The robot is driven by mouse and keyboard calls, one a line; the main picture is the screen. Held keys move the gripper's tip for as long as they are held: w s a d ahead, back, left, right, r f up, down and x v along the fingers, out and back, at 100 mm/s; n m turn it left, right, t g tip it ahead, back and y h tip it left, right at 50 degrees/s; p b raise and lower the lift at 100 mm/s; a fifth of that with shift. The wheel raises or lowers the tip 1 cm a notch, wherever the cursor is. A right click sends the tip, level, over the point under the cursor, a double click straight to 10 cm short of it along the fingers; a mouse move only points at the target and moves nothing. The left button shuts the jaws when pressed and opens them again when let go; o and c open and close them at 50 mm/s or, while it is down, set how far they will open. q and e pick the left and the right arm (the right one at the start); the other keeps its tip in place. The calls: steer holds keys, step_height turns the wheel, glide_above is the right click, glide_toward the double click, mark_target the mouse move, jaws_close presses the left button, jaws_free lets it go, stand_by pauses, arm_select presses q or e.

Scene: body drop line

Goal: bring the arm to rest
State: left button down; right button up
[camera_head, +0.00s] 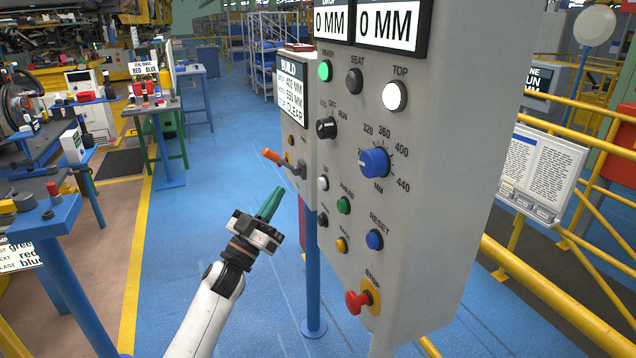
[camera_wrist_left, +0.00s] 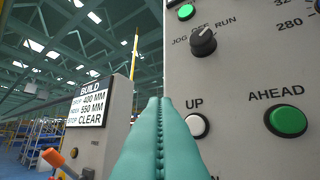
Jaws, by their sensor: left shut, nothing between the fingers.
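My left arm (camera_head: 205,315) comes in from the bottom left of the head view. Its left gripper (camera_head: 270,202) has green fingers that are shut with nothing between them. The fingers point up and away, left of the grey control panel (camera_head: 450,130) and apart from it in the picture. In the left wrist view the closed fingers (camera_wrist_left: 160,140) fill the bottom middle, with the white UP button (camera_wrist_left: 195,126) and the green AHEAD button (camera_wrist_left: 287,120) to their right. My right gripper is not in view.
The panel carries a blue MM dial (camera_head: 374,163), a black mode knob (camera_head: 327,128) and a red stop button (camera_head: 357,302). A smaller BUILD box (camera_head: 297,130) with an orange-handled lever (camera_head: 272,155) stands behind. Yellow rails (camera_head: 560,300) run at right. Blue floor (camera_head: 190,230) is clear at left.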

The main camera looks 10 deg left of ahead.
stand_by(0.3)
arm_select(q)
step_height(320, 180, down, 27)
steer(key=s+a+n+g+y, duration=0.2)
steer(key=n+g+y, duration=0.2)
steer(key=y, duration=0.3)
steer(key=s+f+g+y, duration=0.1)
steer(key=s+f+g, duration=0.1)
steer(key=s+f, duration=0.35)
steer(key=s+f+g+y, duration=0.1)
steer(key=s+f+g, duration=0.15)
steer(key=f, duration=0.65)
steer(key=s+f+g+y, duration=0.1)
steer(key=s+f+g, duration=0.1)
steer(key=s+f, duration=0.45)
steer(key=s+f+g, duration=0.6)
steer(key=s+f, duration=1.1)
steer(key=s, duration=0.2)
steer(key=s+f+g, duration=0.2)
steer(key=s+f, duration=0.1)
steer(key=s, duration=0.8)
steer(key=s+f+m+g, duration=0.1)
steer(key=s+f+g, duration=0.2)
steer(key=s, duration=0.9)
steer(key=shift+d+m+y, duration=0.25)
steer(key=shift+m+y, duration=0.05)
